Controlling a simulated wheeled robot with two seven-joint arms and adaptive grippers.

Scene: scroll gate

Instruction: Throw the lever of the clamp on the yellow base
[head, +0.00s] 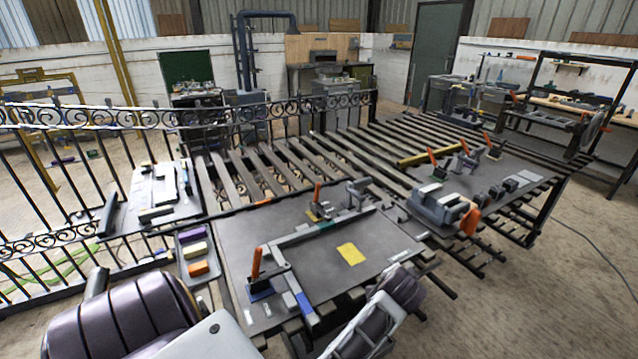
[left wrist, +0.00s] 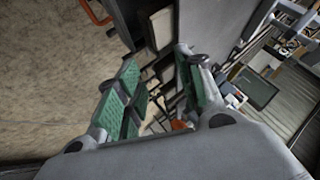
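The clamp on the yellow base (head: 314,212) stands at the far side of the dark table's fixture, with its orange lever (head: 317,192) upright. Another clamp with an orange lever (head: 256,263) stands on a blue base (head: 260,289) nearer to me. My left gripper (left wrist: 158,88) is open in the left wrist view, its green-padded fingers apart with nothing between them. In the head view only my left arm shows at the lower left, away from the clamps. Part of my right arm and gripper (head: 368,326) shows at the bottom; its fingertips are not clear.
A grey L-shaped bar (head: 300,236) runs between the clamps. A yellow plate (head: 351,254) lies flat on the table (head: 240,236). A tray (head: 184,246) with coloured blocks is at the left. A grey vise (head: 437,205) and more orange-levered clamps stand at the right.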

